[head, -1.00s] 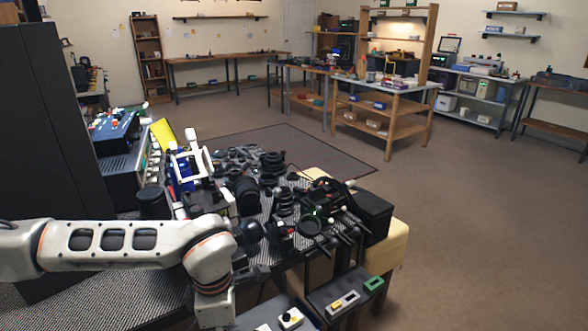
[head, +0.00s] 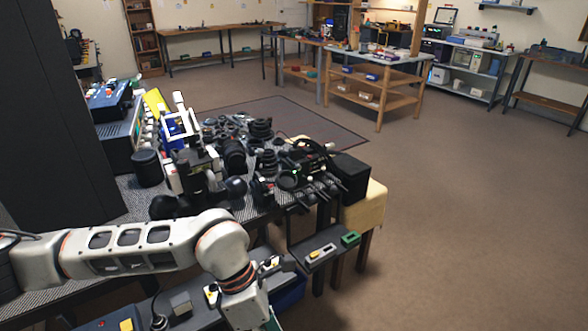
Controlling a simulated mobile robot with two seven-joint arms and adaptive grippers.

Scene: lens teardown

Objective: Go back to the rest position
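My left arm (head: 130,248) comes in from the left in the head view and bends down at its wrist (head: 238,280) near the bottom edge. Its gripper is out of frame below, so its fingers and anything in them are hidden. My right arm and gripper do not show. The workbench (head: 128,187) under and behind the arm carries several black lens parts, including black rings (head: 261,130) and a black cylinder (head: 147,168).
A white upright fixture (head: 180,127) and a blue-topped instrument (head: 110,95) stand on the bench. A lower shelf with small devices (head: 320,252) and a blue bin (head: 289,292) lie close to the wrist. Open brown floor (head: 470,220) is at the right.

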